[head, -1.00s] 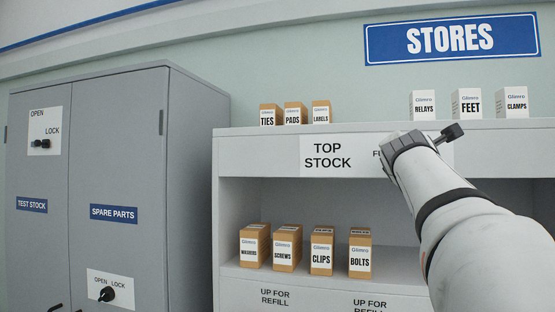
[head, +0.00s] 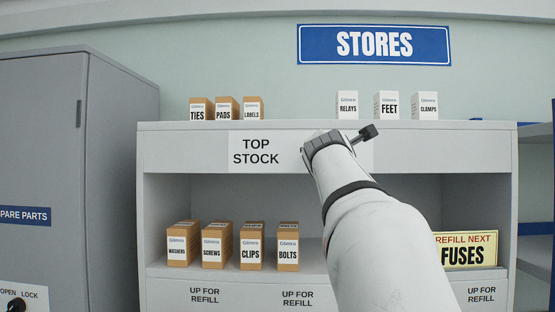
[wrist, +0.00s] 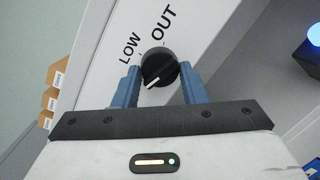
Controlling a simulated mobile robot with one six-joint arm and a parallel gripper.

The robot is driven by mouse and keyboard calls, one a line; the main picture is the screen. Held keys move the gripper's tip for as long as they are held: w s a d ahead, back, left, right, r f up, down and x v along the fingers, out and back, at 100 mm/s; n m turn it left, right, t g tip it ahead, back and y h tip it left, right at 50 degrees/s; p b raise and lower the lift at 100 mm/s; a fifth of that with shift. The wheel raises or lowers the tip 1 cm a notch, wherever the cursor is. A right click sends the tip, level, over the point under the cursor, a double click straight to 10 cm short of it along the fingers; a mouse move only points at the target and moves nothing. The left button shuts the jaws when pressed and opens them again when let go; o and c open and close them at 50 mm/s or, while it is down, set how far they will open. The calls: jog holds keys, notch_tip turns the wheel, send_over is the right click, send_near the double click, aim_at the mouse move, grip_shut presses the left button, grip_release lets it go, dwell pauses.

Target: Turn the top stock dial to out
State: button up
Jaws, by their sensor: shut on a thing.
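The top stock dial (wrist: 158,62) is a round black knob on a white label panel in the wrist view. Its white pointer mark is at its lower left, facing away from the words LOW (wrist: 129,48) and OUT (wrist: 163,23). My gripper (wrist: 160,72) has its blue fingers on both sides of the dial, shut on it. In the head view my gripper (head: 326,145) is against the TOP STOCK label (head: 256,152) on the shelf front. There it hides the dial and most of the lettering beside it.
Small boxes stand on the unit's top, including a TIES box (head: 200,109) and a RELAYS box (head: 347,105). Brown boxes such as BOLTS (head: 288,246) stand on the shelf below. A yellow FUSES sign (head: 466,250) is at right. A grey cabinet (head: 100,150) stands left.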

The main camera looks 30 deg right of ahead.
jog(key=shift+m, duration=0.4)
jog(key=shift+s+d+r+m+t+y+b, duration=0.2)
jog(key=shift+m+y+b, duration=0.4)
jog(key=shift+m, duration=3.45)
jog(key=shift+w+d+f+m+t+y+b, duration=0.25)
jog(key=shift+m+y, duration=0.55)
jog(key=shift+m, duration=3.3)
jog(key=shift+s+a+r+m+t+y+b, duration=0.2)
jog(key=shift+m+y+b, duration=0.4)
jog(key=shift+m, duration=3.45)
jog(key=shift+d, duration=0.15)
jog(key=o, duration=1)
jog(key=shift+s, duration=0.1)
jog(key=shift+s, duration=0.1)
